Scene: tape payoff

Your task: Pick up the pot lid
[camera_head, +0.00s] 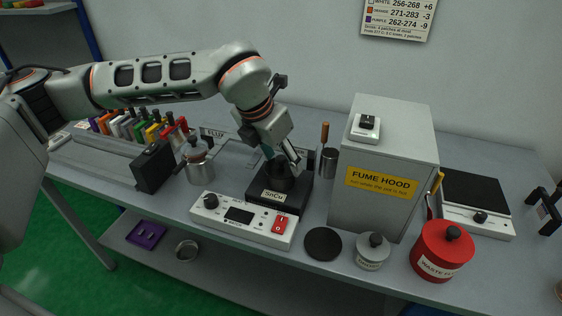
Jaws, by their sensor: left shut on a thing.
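The black solder pot (270,198) marked "SnCu" stands behind the white control box, in the middle of the bench. My left gripper (282,160) reaches down over it from the upper left. The gripper is shut on a dark piece at the pot's top, which I take to be the pot lid (281,180). The fingers and the dark colours hide much of the lid, and I cannot tell whether it is clear of the pot. My right gripper is not in view.
The control box (243,219) has a red switch. A black disc (323,244), a grey lidded jar (372,252) and a red waste can (441,252) line the front edge. The fume hood (382,170) stands close right.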

